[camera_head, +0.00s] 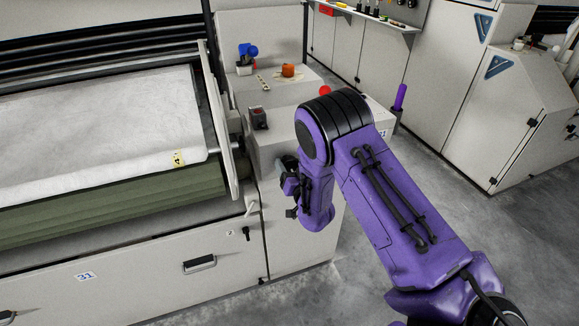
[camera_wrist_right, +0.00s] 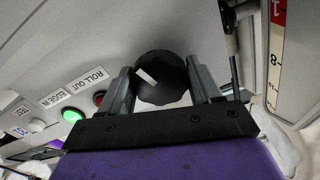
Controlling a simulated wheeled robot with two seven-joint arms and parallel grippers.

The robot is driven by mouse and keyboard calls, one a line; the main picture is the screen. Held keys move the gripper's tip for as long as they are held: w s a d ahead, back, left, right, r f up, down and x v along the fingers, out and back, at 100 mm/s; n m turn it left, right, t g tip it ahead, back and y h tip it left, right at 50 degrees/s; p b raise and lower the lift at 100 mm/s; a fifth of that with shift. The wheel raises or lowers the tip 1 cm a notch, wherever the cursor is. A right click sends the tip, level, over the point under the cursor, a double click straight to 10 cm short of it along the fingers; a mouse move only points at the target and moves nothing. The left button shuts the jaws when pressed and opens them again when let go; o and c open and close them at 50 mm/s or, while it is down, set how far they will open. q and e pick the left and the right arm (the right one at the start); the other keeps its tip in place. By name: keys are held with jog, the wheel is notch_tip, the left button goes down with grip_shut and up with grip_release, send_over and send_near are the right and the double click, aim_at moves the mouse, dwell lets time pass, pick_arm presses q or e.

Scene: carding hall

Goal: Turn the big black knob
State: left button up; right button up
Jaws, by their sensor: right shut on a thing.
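The big black knob (camera_wrist_right: 156,84) with a white pointer mark shows in the right wrist view, on a light grey panel. My right gripper (camera_wrist_right: 161,78) has one finger on each side of it and is shut on it. The white mark slants down to the right in the wrist view. My left gripper is not in view.
In the wrist view a green lit button (camera_wrist_right: 73,115) and a red button (camera_wrist_right: 99,98) sit left of the knob, near labels. A metal bracket (camera_wrist_right: 231,22) is close on the right. In the head view a roller (camera_head: 110,205) lies left; floor (camera_head: 470,235) is clear at right.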

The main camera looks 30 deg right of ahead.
jog(key=o, duration=1)
jog(key=shift+o, duration=0.2)
jog(key=b+v, duration=0.1)
jog(key=v, duration=0.9)
jog(key=shift+s, duration=0.25)
jog(key=s+a+f+g, duration=0.1)
jog(key=s+f+g, duration=0.6)
jog(key=s+f, duration=0.45)
jog(key=s+a+f+g+p, duration=0.1)
jog(key=s+a+f+g, duration=0.1)
jog(key=s+f, duration=0.3)
jog(key=s+a+f+g+y+p, duration=0.1)
jog(key=s+f+g, duration=0.4)
jog(key=s, duration=0.6)
jog(key=shift+s+a+m, duration=0.35)
jog(key=shift+s+m, duration=0.05)
